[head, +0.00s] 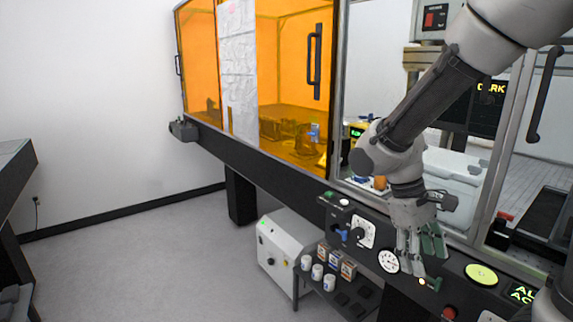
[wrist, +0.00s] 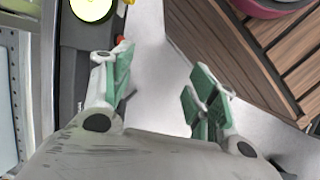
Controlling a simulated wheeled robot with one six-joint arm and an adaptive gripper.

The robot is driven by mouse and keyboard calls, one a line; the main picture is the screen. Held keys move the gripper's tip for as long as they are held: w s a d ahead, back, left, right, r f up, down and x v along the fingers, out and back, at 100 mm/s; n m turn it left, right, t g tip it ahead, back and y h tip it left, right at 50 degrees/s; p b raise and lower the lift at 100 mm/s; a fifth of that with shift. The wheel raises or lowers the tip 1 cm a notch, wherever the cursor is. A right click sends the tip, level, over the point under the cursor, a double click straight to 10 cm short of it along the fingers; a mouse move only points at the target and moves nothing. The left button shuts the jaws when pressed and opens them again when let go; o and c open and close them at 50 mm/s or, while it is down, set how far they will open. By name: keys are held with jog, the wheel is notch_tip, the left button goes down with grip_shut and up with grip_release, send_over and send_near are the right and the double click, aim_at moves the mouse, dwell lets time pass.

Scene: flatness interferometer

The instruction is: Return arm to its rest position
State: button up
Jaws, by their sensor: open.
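My gripper (head: 421,262) hangs at the end of my arm in front of the machine's control panel (head: 360,238), on the right of the head view. In the wrist view my gripper (wrist: 160,82) is open, with its green finger pads well apart and nothing between them. Pale grey floor shows between the fingers there. In the head view the fingers cover part of the panel beside a round white dial (head: 389,261). I cannot tell from these views whether they touch the panel.
An orange-windowed enclosure (head: 285,75) with a black handle stands behind the panel. A white cabinet (head: 288,250) and a low shelf with white cups (head: 316,272) stand below. A brown slatted object (wrist: 255,45) lies right of the fingers in the wrist view. Floor at left is clear.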

jog(key=s+d+r+m+t+y, duration=0.1)
jog(key=s+d+r+m+t, duration=0.2)
jog(key=r, duration=0.3)
jog(key=s+d+r+m+t+y, duration=0.2)
jog(key=s+d+r+m+t, duration=0.1)
jog(key=s+d+r+t, duration=0.1)
notch_tip(320, 180, up, 3)
jog(key=shift+s+d+f+y, duration=0.2)
jog(key=shift+d+y, duration=0.1)
jog(key=shift+d, duration=0.35)
